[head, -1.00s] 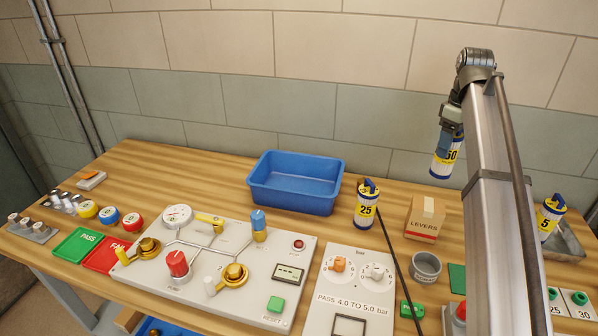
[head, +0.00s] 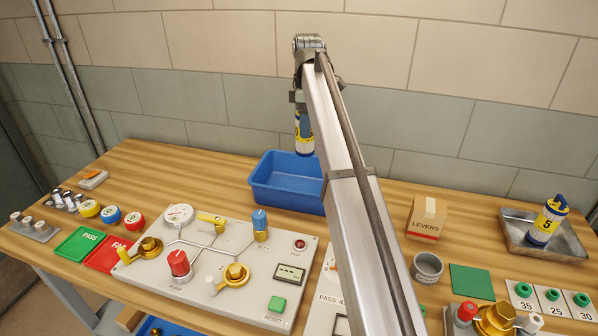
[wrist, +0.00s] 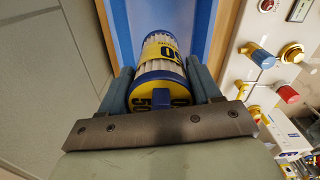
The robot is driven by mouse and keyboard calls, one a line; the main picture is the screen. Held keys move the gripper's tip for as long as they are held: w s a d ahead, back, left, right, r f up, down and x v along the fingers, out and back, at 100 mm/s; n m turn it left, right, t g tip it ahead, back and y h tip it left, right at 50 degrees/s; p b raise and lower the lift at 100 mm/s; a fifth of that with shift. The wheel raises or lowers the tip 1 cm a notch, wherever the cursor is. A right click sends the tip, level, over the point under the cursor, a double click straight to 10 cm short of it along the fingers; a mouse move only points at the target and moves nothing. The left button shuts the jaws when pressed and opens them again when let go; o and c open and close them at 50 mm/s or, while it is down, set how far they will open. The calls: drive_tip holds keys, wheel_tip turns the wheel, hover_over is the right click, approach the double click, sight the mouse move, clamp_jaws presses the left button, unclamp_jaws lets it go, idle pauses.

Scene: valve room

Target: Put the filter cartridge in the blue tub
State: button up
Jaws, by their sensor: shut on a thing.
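My gripper (head: 300,104) is shut on a filter cartridge (head: 304,136), a white pleated cylinder with blue ends and a yellow band. It hangs upright above the blue tub (head: 262,190), near the tub's right back part and apart from it. In the wrist view the cartridge (wrist: 162,52) sits between both fingers, its yellow end marked 50, with the blue tub (wrist: 118,35) beyond it. The tub's visible inside looks empty; my arm hides its right side. Another filter cartridge, marked 5 (head: 546,222), stands in a metal tray (head: 568,247) at the right.
A valve panel (head: 210,262) with knobs and a gauge lies in front of the tub. Right of my arm are a levers box (head: 427,217), a grey cup (head: 427,267) and a green pad (head: 471,280). Bare wood lies left of the tub. A wall stands behind.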

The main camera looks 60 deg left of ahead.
drive_tip(key=shift+s+a, duration=0.55)
drive_tip(key=shift+s, duration=0.2)
wheel_tip(320, 180, down, 4)
drive_tip(key=shift+f, duration=0.25)
wheel_tip(320, 180, down, 10)
drive_tip(key=shift+f, duration=0.25)
drive_tip(key=shift+f, duration=0.15)
drive_tip(key=o, duration=1.2)
wheel_tip(320, 180, up, 12)
drive_tip(key=shift+r, duration=0.15)
